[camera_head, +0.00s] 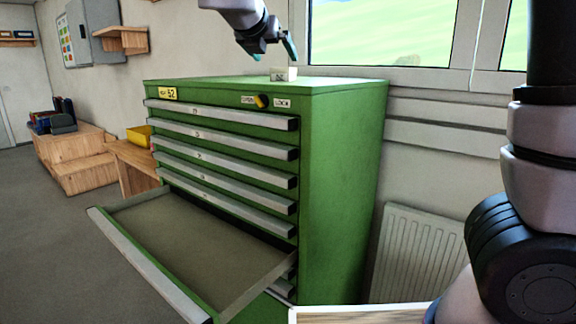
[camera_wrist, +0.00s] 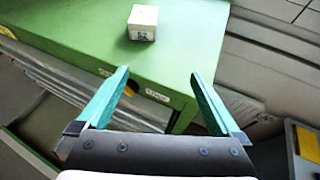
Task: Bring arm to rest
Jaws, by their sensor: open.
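My gripper (camera_head: 274,48) is in the air above the top of a green drawer cabinet (camera_head: 345,170). Its two green fingers are spread wide with nothing between them, as the wrist view (camera_wrist: 160,95) also shows. The block also shows in the wrist view (camera_wrist: 142,23), beyond the fingertips. Part of my arm fills the right of the head view.
A low cabinet drawer (camera_head: 150,262) is pulled far out and looks empty; the drawers above it are shut. A radiator (camera_head: 415,250) and window (camera_head: 385,30) are to the right. Wooden boxes (camera_head: 75,160) stand at left.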

